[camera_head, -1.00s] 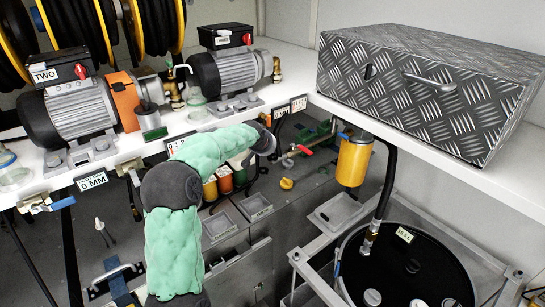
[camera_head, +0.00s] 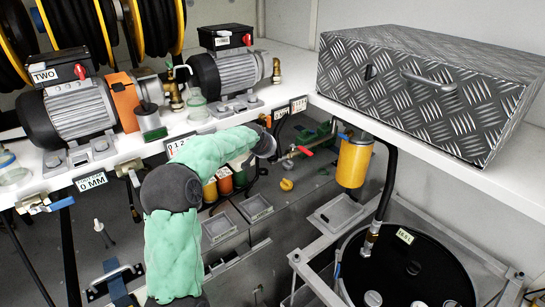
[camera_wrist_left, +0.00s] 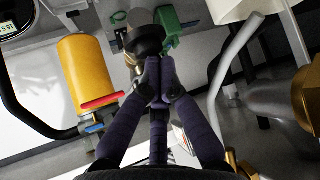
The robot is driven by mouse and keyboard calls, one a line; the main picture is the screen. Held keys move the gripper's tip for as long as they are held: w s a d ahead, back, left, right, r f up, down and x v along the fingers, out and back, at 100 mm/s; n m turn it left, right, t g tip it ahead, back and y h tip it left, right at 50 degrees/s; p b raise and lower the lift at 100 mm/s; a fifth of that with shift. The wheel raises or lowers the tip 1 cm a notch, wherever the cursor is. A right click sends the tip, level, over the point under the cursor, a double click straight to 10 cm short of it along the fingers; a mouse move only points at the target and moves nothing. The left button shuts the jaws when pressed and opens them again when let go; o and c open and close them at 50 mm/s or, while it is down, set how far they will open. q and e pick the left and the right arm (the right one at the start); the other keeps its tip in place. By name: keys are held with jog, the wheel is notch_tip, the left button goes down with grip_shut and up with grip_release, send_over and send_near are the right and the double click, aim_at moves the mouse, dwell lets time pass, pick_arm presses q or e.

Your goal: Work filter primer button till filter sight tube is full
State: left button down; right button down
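My left gripper (camera_wrist_left: 158,88) shows in the left wrist view with its dark fingers together at the tips. The tips are just below a dark rounded knob (camera_wrist_left: 145,38), which may be the primer button; I cannot tell whether they touch it. A yellow filter cylinder (camera_wrist_left: 88,70) stands left of the fingers, with a red and blue part at its end. In the head view my left arm in its green sleeve reaches behind the shelf edge, and its gripper is hidden. A yellow filter (camera_head: 354,160) hangs at right. I cannot make out the sight tube. My right gripper is out of view.
Green brackets (camera_wrist_left: 168,22) and a pale curved hose (camera_wrist_left: 230,75) are close to the fingers. In the head view, a white shelf (camera_head: 440,160) carries a chequer-plate box (camera_head: 420,85); a black tank lid (camera_head: 405,270) is below. Motor pumps (camera_head: 80,110) stand at left.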

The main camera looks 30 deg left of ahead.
pick_arm(q)
jog(key=shift+f, duration=0.3)
jog(key=shift+r, duration=0.1)
dwell(0.3)
jog(key=shift+r, duration=0.85)
jog(key=shift+r+p, duration=1.65)
jog(key=shift+r, duration=0.9)
jog(key=shift+f, duration=0.1)
